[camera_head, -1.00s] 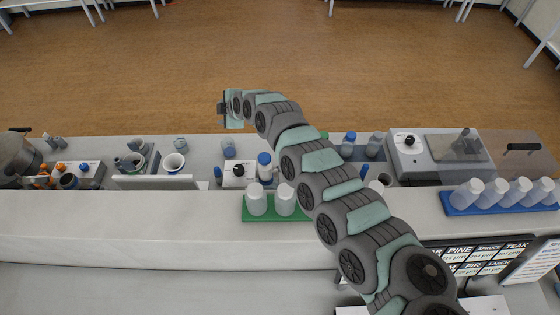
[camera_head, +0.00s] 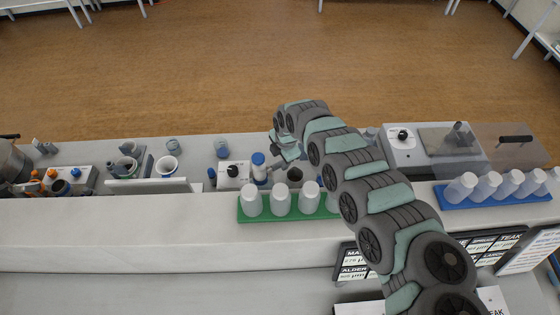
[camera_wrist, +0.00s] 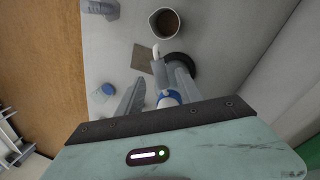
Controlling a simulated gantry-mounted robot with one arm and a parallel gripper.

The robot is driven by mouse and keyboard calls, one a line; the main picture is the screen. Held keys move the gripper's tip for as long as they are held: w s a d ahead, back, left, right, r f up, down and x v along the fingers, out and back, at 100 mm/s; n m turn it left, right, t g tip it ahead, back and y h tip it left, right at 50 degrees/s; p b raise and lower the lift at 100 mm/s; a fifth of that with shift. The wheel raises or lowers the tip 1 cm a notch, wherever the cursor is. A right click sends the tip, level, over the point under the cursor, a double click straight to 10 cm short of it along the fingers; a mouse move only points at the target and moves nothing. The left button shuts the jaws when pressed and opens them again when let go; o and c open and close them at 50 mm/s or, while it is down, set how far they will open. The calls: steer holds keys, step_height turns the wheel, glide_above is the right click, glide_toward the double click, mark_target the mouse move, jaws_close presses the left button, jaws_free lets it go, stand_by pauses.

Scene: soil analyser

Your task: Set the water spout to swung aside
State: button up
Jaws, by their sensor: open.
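My gripper (camera_head: 277,169) is open and hangs over the bench, just right of a white bottle with a blue cap (camera_head: 258,160) in the head view. In the wrist view my gripper's fingers (camera_wrist: 147,78) are apart, pointing down at the bench. A small pale curved piece (camera_wrist: 156,50), which looks like the water spout, shows just beyond the fingertips. A dark round base (camera_wrist: 181,64) is partly hidden behind the right finger.
A cup of brown soil (camera_wrist: 166,22) stands beyond the fingers, also in the head view (camera_head: 295,174). A green tray (camera_head: 266,216) with several white bottles is in front. A control box with a black knob (camera_head: 233,171) is to the left.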

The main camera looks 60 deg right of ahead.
mark_target(280, 163)
steer(key=shift+w+f, duration=0.15)
steer(key=shift+f, duration=0.35)
steer(key=shift+w+f, duration=0.15)
steer(key=shift+f, duration=0.35)
steer(key=shift+d+f, duration=0.2)
steer(key=shift+f, duration=0.45)
jaws_close()
